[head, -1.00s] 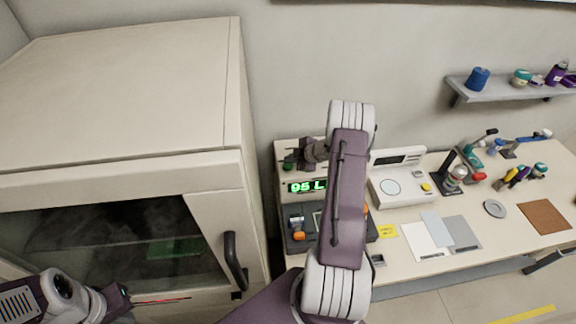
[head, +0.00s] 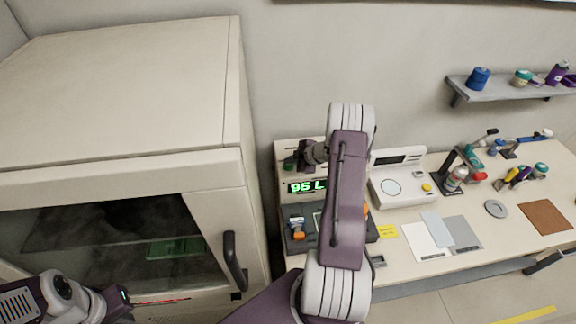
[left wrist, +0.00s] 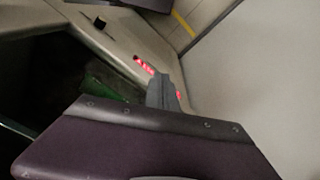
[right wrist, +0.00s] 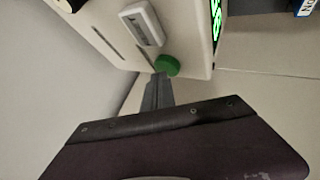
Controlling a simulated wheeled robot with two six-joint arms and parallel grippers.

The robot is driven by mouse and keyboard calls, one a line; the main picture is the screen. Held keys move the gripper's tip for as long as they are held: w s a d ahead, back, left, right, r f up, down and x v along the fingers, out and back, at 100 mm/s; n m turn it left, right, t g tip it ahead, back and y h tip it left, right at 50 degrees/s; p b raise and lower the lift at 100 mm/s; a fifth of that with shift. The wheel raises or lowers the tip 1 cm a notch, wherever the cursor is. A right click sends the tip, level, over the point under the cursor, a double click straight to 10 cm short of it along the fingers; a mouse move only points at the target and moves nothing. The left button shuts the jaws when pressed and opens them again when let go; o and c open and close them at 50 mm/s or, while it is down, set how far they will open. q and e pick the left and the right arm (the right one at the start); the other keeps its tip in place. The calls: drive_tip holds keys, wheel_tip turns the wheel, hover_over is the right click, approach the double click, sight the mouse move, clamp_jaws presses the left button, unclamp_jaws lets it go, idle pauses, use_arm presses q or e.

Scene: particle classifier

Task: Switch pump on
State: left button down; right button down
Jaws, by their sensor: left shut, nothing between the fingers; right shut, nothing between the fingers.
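The beige unit (head: 284,184) with a green lit display (head: 306,187) stands at the left end of the bench; the display seems to read 96 L. A round green button (right wrist: 167,65) is on its face in the right wrist view; it shows small at the left in the head view (head: 288,167). My right gripper (right wrist: 160,80) is shut and empty, its tips right at the button; contact is hard to tell. My left gripper (head: 128,295) is shut and empty, low in front of the cabinet, and its fingertips show in the left wrist view (left wrist: 161,82).
A large cabinet (head: 120,90) with a glass window and dark handle (head: 234,262) stands left of the bench. Smoky haze and a green item (head: 175,248) show inside. A white instrument (head: 400,180), cards and tools cover the bench. My right arm hides part of the beige unit.

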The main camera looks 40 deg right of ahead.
sight(290, 166)
drive_tip(key=shift+f+b, duration=0.35)
drive_tip(key=shift+f, duration=0.2)
drive_tip(key=shift+r, duration=0.1)
idle(0.5)
drive_tip(key=shift+r+p, duration=1.2)
drive_tip(key=shift+p, duration=0.05)
wheel_tip(290, 166, up, 5)
drive_tip(key=p, duration=0.5)
drive_tip(key=shift+r, duration=0.1)
